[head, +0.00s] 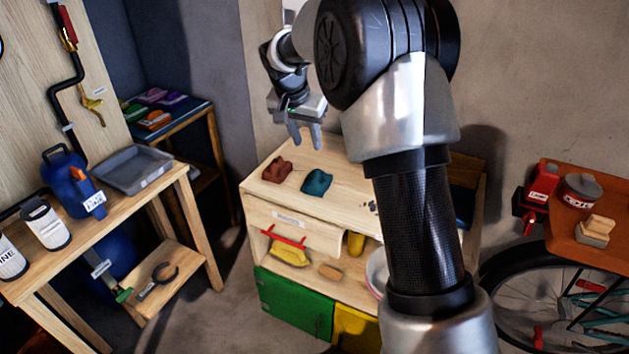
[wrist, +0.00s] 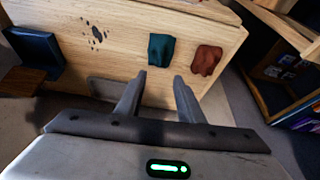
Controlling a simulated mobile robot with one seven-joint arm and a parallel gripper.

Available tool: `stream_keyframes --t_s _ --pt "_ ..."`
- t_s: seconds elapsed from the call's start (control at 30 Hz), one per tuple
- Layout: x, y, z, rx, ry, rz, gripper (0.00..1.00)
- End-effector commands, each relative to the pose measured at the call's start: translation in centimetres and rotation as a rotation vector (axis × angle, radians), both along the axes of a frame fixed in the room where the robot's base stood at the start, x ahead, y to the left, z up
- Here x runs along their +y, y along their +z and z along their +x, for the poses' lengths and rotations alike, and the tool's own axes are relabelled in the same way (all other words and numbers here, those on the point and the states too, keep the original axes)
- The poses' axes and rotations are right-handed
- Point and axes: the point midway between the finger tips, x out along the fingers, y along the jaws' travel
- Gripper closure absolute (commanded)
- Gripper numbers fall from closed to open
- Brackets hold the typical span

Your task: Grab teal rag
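The teal rag (head: 317,182) lies crumpled on top of the wooden cabinet (head: 350,171), to the right of a red-brown rag (head: 277,169). In the wrist view the teal rag (wrist: 161,48) lies beyond my fingertips, with the red-brown rag (wrist: 206,60) to its right. My gripper (head: 304,138) hangs above the cabinet's back part, fingers pointing down. In the wrist view my gripper (wrist: 160,78) has its two fingers apart with nothing between them. It is open and clear of both rags.
A drawer (head: 292,224) with a red handle is at the cabinet's front. A workbench (head: 165,180) with a grey tray (head: 132,168) and bottles stands left. An orange-brown surface (head: 570,225) and bicycle wheel are right. Dark spots (wrist: 97,34) mark the cabinet top.

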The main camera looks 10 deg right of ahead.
Motion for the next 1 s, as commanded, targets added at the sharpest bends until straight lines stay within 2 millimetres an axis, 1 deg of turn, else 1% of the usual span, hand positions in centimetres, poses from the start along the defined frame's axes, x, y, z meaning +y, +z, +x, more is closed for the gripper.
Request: stream_keyframes --t_s 0.03,0.1,0.3,0.4,0.5,0.67,0.9,1.0 --pt "-0.3 -1.3 0.3 0.004 -0.001 0.000 0.66" --pt "-0.6 -2.8 0.8 0.005 -0.001 0.000 0.66" --pt "-1.5 -6.7 2.2 0.004 0.001 0.001 0.66" --pt "-1.9 -8.2 2.8 0.003 0.000 0.002 0.66" --pt "-2.1 -9.1 3.1 0.002 0.001 0.001 0.66" --pt "-2.3 -10.0 3.5 0.002 0.001 0.001 0.66" --pt "-3.0 -13.1 4.9 0.003 0.001 0.001 0.66" --pt "-3.2 -13.9 5.2 0.002 0.002 0.000 0.66"
